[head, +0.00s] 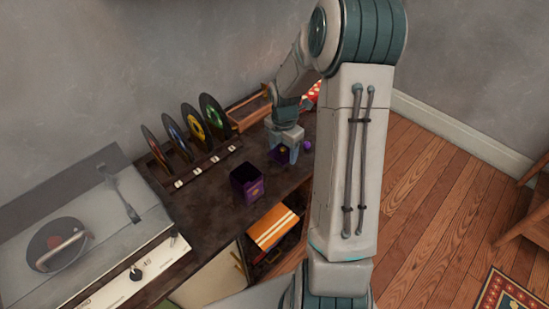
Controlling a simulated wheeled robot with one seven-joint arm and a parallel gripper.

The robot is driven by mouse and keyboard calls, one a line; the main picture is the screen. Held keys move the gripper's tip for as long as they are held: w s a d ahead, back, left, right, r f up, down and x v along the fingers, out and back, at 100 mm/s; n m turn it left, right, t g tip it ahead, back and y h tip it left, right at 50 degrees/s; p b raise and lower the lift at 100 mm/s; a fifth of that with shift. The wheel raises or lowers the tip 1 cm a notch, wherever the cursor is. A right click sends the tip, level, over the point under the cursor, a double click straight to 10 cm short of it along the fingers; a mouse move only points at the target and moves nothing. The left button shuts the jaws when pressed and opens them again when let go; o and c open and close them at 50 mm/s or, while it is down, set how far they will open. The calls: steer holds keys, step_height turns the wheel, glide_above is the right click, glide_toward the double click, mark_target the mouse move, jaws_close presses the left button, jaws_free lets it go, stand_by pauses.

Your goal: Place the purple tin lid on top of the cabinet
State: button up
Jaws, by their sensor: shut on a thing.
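I cannot tell whether the lid touches the surface. The purple tin (247,187) stands upright on the cabinet top, to the left of and nearer than my gripper; its top looks open and dark inside. The fingers hide part of the lid.
A record player (85,235) fills the left end. Several records stand in a rack (195,172) along the wall. A wooden box (250,110) and a small purple object (307,145) lie near my gripper. An orange striped item (272,227) sits in the open shelf below.

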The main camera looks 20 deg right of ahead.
mark_target(277, 165)
steer(key=shift+w+a+f, duration=0.55)
steer(key=shift+w, duration=0.2)
steer(key=shift+a+f, duration=0.1)
steer(key=shift+f, duration=1.95)
steer(key=shift+f, duration=0.2)
steer(key=o, duration=1)
